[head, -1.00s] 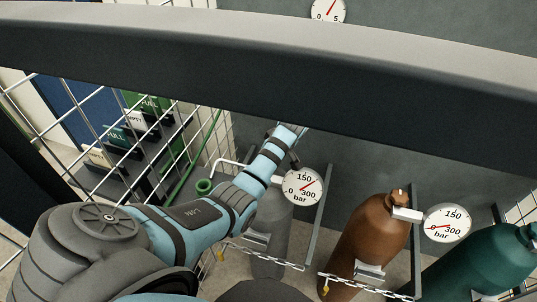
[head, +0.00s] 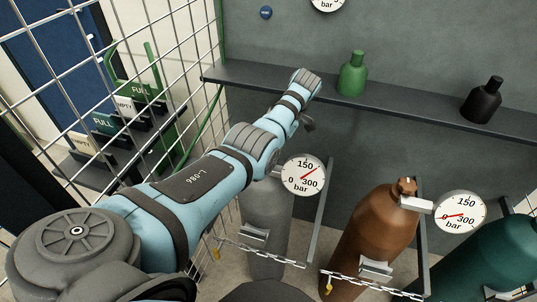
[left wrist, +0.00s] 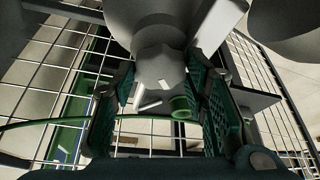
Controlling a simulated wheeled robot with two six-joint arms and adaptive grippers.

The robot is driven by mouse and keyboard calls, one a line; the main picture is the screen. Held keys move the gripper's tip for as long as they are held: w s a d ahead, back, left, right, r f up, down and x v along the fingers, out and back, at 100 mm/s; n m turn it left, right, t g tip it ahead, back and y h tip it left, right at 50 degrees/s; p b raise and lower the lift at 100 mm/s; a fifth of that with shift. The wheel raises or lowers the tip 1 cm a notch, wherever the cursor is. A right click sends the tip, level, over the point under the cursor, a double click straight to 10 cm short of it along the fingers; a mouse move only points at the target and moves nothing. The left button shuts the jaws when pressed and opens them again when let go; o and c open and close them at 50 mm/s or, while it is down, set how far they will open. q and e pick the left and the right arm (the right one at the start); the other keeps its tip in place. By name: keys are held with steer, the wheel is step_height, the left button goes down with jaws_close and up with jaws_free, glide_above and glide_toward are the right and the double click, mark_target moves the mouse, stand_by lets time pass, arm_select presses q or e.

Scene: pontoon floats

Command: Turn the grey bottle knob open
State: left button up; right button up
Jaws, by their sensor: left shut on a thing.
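The grey bottle (head: 265,215) stands behind a chain, with its gauge (head: 303,174) at its upper right; the red needle points up and right. My left arm reaches over the bottle's top and hides its knob in the head view. In the left wrist view the grey knob (left wrist: 157,64) sits between the two green-padded fingers of my left gripper (left wrist: 160,84), which is shut on it. The exact finger contact is partly hard to see. My right gripper is in neither view.
A brown bottle (head: 372,235) with a gauge (head: 460,212) reading near 0 stands to the right, then a teal bottle (head: 500,255). A shelf (head: 412,115) holds a small green bottle (head: 353,76) and a black one (head: 483,100). A wire mesh fence (head: 110,95) bounds the left.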

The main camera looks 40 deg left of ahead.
arm_select(q)
steer(key=shift+f+n+b, duration=0.1)
steer(key=shift+n+b, duration=0.4)
steer(key=shift+b, duration=0.1)
steer(key=o, duration=1.1)
steer(key=shift+a, duration=0.1)
steer(key=shift+o, duration=0.2)
